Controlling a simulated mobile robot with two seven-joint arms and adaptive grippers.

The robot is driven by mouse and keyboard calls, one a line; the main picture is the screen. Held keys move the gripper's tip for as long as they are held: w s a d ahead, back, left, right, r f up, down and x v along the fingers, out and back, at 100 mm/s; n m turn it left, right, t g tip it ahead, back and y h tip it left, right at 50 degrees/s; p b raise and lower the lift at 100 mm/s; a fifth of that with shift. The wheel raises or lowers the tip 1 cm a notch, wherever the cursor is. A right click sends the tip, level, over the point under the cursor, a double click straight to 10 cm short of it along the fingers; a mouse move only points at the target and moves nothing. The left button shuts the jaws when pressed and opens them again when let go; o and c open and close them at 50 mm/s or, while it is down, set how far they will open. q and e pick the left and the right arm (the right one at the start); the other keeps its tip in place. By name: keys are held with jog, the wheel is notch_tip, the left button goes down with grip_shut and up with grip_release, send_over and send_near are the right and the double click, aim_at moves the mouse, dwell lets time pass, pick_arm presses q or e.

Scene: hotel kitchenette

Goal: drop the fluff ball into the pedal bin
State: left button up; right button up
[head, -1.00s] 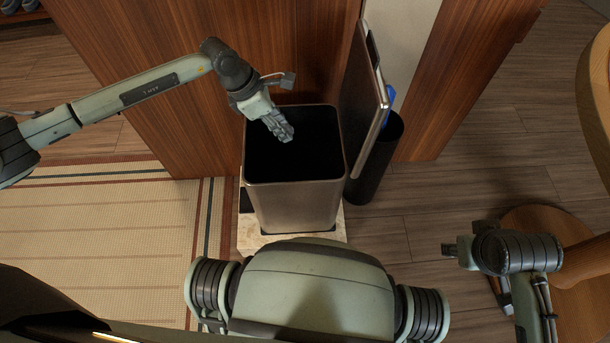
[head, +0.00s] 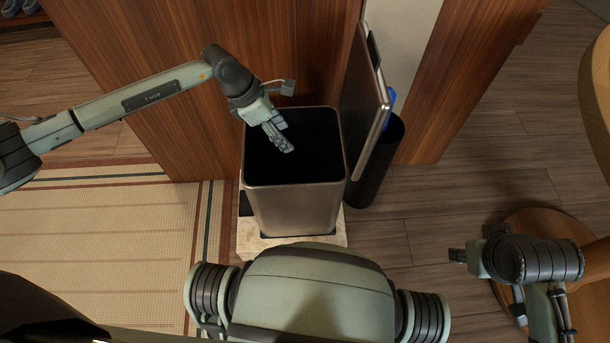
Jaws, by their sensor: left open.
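The pedal bin (head: 295,208) is a metallic, box-shaped bin standing upright with its dark mouth uncovered. My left gripper (head: 281,133) is open over the bin's mouth, near its back left part, fingers pointing down and to the right. No fluff ball shows between its fingers or anywhere in view, and the inside of the bin is too dark to make anything out. My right gripper (head: 460,256) is at the lower right, well away from the bin, seen too much from the side to judge its fingers.
The bin stands on a pale stone slab (head: 265,243). A flat upright panel (head: 368,112) and a black cylindrical bin (head: 377,165) with something blue are right of it. A wooden panel (head: 180,85) rises behind. A striped rug (head: 95,235) lies left, a round wooden stool (head: 535,222) right.

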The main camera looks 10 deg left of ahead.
pick_arm(q)
jog(key=v, duration=1.2)
jog(key=shift+a, duration=0.1)
